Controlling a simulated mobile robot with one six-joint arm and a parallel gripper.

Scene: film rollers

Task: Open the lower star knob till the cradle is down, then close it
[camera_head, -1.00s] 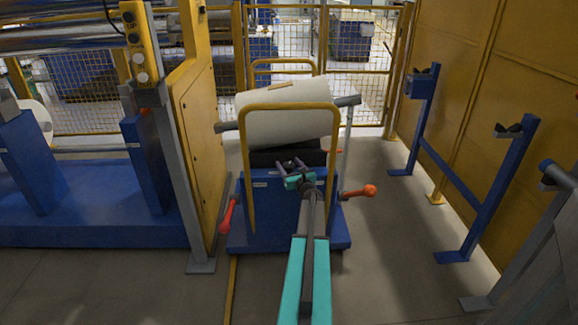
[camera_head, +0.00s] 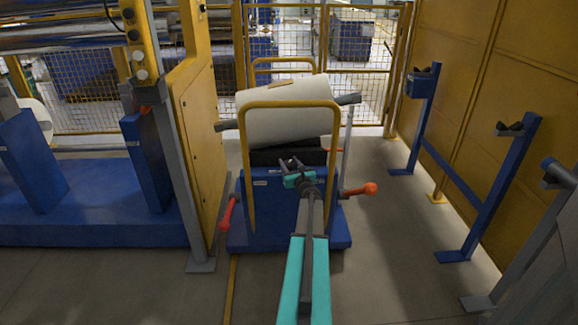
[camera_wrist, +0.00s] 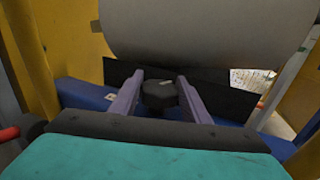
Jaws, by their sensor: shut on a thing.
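A dark star knob (camera_wrist: 158,93) sits between my gripper's two purple fingers in the wrist view. My gripper (camera_head: 291,164) is shut on it at the front of the blue trolley (camera_head: 268,205). In the head view the gripper mostly hides the knob. The black cradle (camera_head: 268,157) lies on top of the trolley, under a large white roll (camera_head: 285,122). The roll is tilted, its right end higher than its left. It shows above the fingers in the wrist view (camera_wrist: 210,35). I cannot tell whether the cradle is fully down.
A yellow hoop handle (camera_head: 250,190) stands around the front of the trolley. A red-gripped lever (camera_head: 227,213) is at its left and an orange-knobbed lever (camera_head: 370,188) at its right. A yellow machine frame (camera_head: 200,140) is at left, a blue stand (camera_head: 480,200) at right.

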